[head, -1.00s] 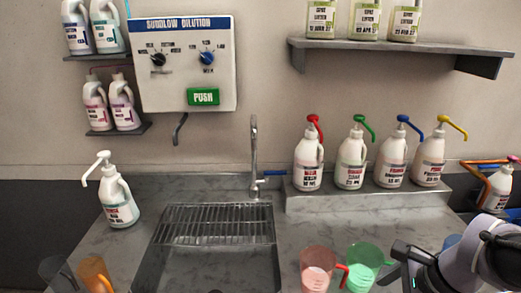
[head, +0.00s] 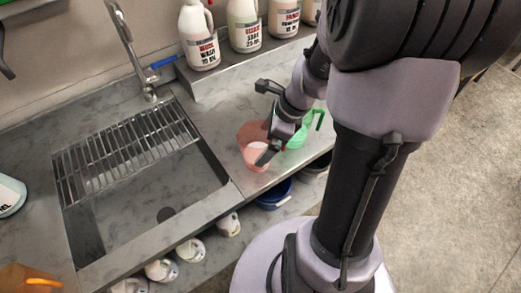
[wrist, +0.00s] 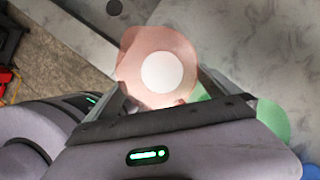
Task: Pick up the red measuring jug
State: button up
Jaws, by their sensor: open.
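The red measuring jug (head: 248,136) is translucent and stands upright on the counter, right of the sink near the front edge. In the wrist view the jug (wrist: 135,67) is seen from above, with a round white patch inside. My gripper (head: 266,122) is open at the jug, with one finger low across its front right side. In the wrist view my gripper's fingers (wrist: 163,93) are spread at either side of the jug's near part. I cannot tell whether they touch it. The jug's handle is hidden or unclear.
A green jug (head: 298,137) stands close to the right of the red one, and also shows in the wrist view (wrist: 273,118). The sink (head: 150,185) with its rack lies left. A blue container (head: 273,195) sits below the counter.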

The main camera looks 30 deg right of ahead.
jog(key=b+x, duration=0.1)
jog(key=x, duration=0.1)
jog(key=b+x, duration=0.1)
jog(key=x, duration=0.1)
jog(key=shift+w+a+f, duration=0.2)
jog(key=shift+w+a, duration=0.1)
jog(key=shift+w, duration=0.05)
jog(key=shift+r, duration=0.15)
jog(key=shift+c, duration=0.2)
jog(key=c, duration=1.6)
